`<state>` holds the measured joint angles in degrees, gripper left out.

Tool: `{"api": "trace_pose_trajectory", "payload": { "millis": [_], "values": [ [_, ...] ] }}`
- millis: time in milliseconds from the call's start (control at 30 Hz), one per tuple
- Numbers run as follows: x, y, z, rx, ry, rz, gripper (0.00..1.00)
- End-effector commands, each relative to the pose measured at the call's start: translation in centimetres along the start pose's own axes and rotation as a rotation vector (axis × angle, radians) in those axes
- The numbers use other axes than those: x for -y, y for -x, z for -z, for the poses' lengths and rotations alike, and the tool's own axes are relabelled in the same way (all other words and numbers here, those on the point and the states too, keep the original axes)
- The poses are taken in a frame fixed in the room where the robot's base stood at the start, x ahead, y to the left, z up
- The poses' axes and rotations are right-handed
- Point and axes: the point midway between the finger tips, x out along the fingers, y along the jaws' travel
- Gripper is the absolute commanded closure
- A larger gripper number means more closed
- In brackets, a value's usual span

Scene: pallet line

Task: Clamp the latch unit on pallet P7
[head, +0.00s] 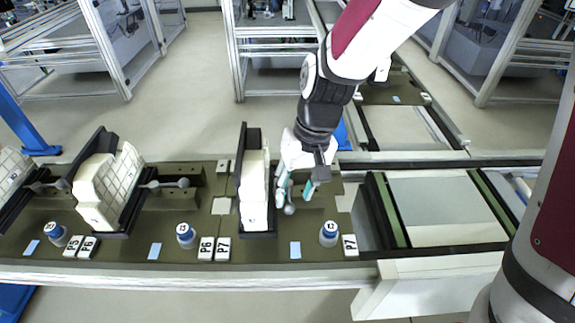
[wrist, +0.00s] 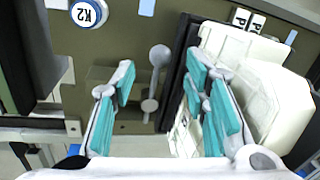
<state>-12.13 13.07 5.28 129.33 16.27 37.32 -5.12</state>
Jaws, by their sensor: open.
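The tile marked P7 (head: 222,249) stands at the front of the line, left of a cream block (head: 253,190) in a black upright holder (head: 245,150). To the right of that block is a grey lever with a round knob (head: 289,209), partly hidden by my gripper in the head view. In the wrist view the lever knob (wrist: 160,54) lies in the gap between the finger pairs. My gripper (head: 297,188) is open with teal pads; in the wrist view its fingers (wrist: 160,105) are apart, the right ones close beside the cream block (wrist: 265,95). Contact with the lever cannot be told.
A conveyor section with green rails (head: 387,210) lies to the right.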

Motion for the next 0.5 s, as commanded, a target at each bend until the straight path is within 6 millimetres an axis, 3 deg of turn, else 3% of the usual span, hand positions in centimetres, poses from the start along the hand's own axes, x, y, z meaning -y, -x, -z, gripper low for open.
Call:
{"api": "trace_pose_trajectory", "payload": {
  "millis": [200,500],
  "values": [
    [0.0,-3.1,0.0,0.002,0.000,0.000,0.59],
    [0.0,-4.2,0.0,-0.001,0.000,0.000,0.59]
  ]
}}
